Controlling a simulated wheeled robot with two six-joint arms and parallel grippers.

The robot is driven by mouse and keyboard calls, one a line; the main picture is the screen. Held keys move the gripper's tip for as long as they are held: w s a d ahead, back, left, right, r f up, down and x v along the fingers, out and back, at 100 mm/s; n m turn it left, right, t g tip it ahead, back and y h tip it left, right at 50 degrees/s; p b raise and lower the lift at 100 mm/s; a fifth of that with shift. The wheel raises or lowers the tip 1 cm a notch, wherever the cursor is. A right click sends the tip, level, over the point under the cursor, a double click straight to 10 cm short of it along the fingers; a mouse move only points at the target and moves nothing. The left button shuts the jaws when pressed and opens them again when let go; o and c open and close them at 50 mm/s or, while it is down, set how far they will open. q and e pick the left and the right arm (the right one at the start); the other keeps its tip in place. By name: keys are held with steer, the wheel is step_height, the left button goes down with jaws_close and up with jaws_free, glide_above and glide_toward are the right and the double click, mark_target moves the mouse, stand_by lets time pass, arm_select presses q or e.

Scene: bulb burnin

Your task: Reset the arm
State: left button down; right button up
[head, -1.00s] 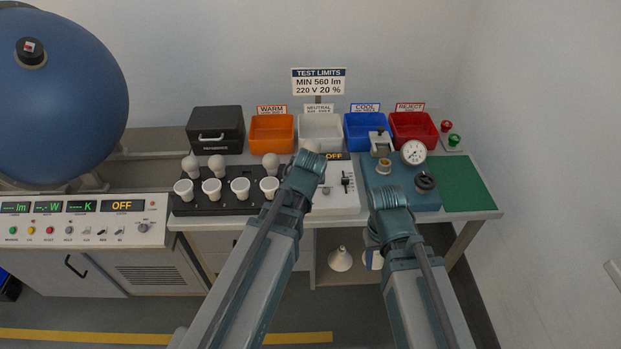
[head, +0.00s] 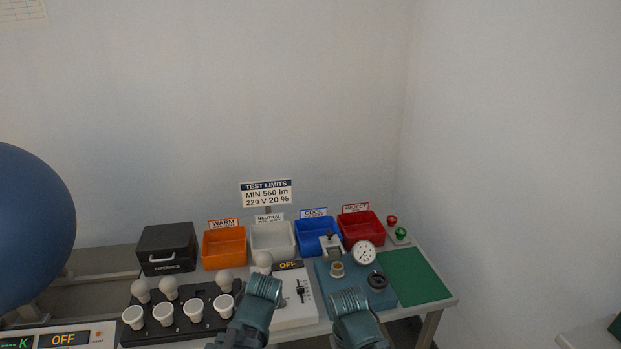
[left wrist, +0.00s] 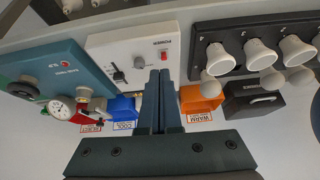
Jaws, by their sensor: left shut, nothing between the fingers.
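My left gripper (left wrist: 160,102) is shut and empty in the left wrist view, its two fingers side by side. The bench shows upside down there, with the white power box (left wrist: 132,52) behind the fingers. In the head view my left arm's end (head: 262,292) is low in the middle, in front of the white power box (head: 298,308). My right arm's end (head: 350,308) is to its right, in front of the blue-grey test plate (head: 325,283). The right fingers are hidden, so their state cannot be told.
A black socket rack (head: 178,325) with white cups and bulbs is left of my left arm. Orange (head: 224,254), white (head: 273,245), blue (head: 318,241) and red (head: 361,234) bins line the back. A dial gauge (head: 364,252) is on the plate. The green mat (head: 414,277) is bare.

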arm_select(q)
steer(key=s+d+f+m+g, duration=0.2)
steer(key=s+d+m+g, duration=0.4)
steer(key=s+d, duration=0.4)
steer(key=s, duration=0.3)
steer(key=shift+s+d+f, duration=0.15)
steer(key=shift+s+f, duration=0.1)
steer(key=shift+f, duration=0.15)
